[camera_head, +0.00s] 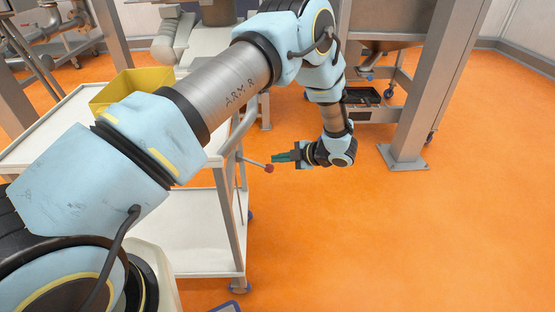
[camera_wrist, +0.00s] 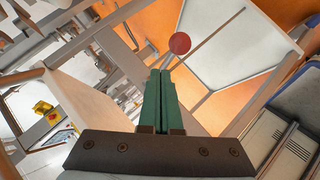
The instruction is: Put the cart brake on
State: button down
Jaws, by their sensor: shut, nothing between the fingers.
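The white two-shelf cart (camera_head: 190,222) stands at the left of the head view, partly hidden behind my arm. A thin brake lever with a red ball knob (camera_head: 269,169) sticks out from the cart's right side. In the wrist view the red knob (camera_wrist: 180,43) is just beyond and slightly right of my fingertips. My gripper (camera_head: 274,158) is at the knob's upper right in the head view, its green fingers pointing left. In the wrist view the fingers (camera_wrist: 161,74) are together with nothing between them. I cannot tell whether they touch the knob.
A yellow bin (camera_head: 130,88) sits on the cart's top shelf. A grey steel frame leg with a foot plate (camera_head: 403,157) stands at the right, behind my gripper. The orange floor (camera_head: 400,250) is clear at the front right.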

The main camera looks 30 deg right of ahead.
jog(key=shift+r, duration=0.1)
jog(key=shift+r+p, duration=0.5)
jog(key=shift+r, duration=0.15)
jog(key=shift+s+d, duration=0.1)
